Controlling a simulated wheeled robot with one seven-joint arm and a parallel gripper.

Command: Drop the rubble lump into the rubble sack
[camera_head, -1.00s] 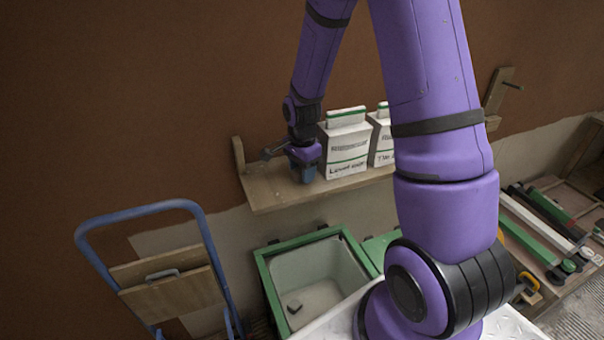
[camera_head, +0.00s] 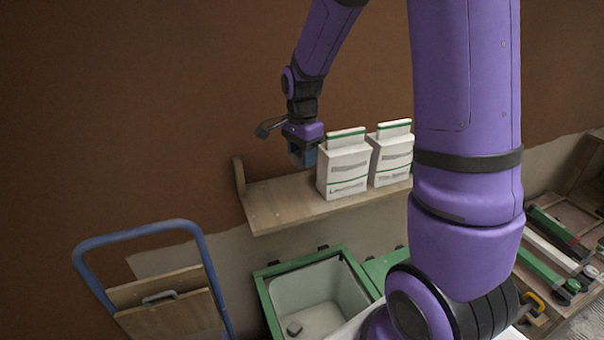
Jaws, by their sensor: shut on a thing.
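My gripper (camera_head: 302,160) is shut and hangs just above the left part of the wooden shelf, left of the white packets. The rubble lump seems to be held in it, but the jaws hide it and its shape cannot be made out. Below the shelf stands an open pale container with a green rim (camera_head: 270,303), which may be the rubble sack; no label on it can be read.
The wooden shelf (camera_head: 275,208) carries two white packets (camera_head: 343,165) (camera_head: 391,152) close beside my gripper. A blue hand truck (camera_head: 205,250) with boards stands at lower left. Another green-rimmed thing (camera_head: 383,265) is partly hidden by my arm. Tools (camera_head: 560,250) lie at right.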

